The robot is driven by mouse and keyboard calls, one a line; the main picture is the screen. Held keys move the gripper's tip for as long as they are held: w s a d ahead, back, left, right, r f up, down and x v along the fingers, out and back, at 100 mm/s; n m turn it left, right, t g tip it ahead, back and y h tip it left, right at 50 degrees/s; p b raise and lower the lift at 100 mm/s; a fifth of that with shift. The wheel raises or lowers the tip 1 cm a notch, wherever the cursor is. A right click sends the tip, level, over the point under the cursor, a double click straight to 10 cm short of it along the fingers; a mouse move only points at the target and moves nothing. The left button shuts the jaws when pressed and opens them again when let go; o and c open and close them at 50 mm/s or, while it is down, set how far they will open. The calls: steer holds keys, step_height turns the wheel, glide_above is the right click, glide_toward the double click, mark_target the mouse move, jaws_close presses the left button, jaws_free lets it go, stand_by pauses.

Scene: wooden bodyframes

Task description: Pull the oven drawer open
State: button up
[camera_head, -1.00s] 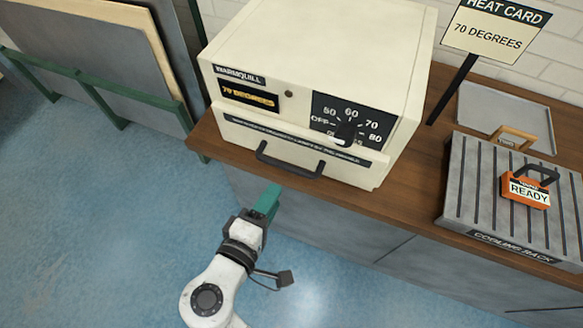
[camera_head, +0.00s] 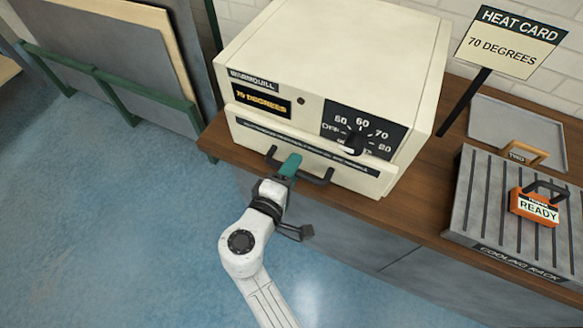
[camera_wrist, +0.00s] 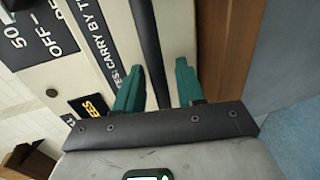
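The cream oven (camera_head: 330,55) stands on a wooden counter, with its drawer front (camera_head: 352,176) low on its face, under a dark label strip. The drawer looks shut. Its black bar handle (camera_head: 318,181) runs across the front. My gripper (camera_head: 290,162) with green fingers is at the handle's left-middle part and hides some of it. In the wrist view the handle bar (camera_wrist: 148,45) passes between the two fingers of my gripper (camera_wrist: 159,68). The fingers are apart, with visible gaps beside the bar.
The heat card (camera_head: 510,42) reads 70 degrees, as does the oven display (camera_head: 262,101). To the right are a cooling rack (camera_head: 475,205) with an orange READY tag (camera_head: 538,206) and a grey tray (camera_head: 515,128). Floor in front of the counter is clear.

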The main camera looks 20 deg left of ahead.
steer(key=shift+c, duration=0.4)
jaws_close()
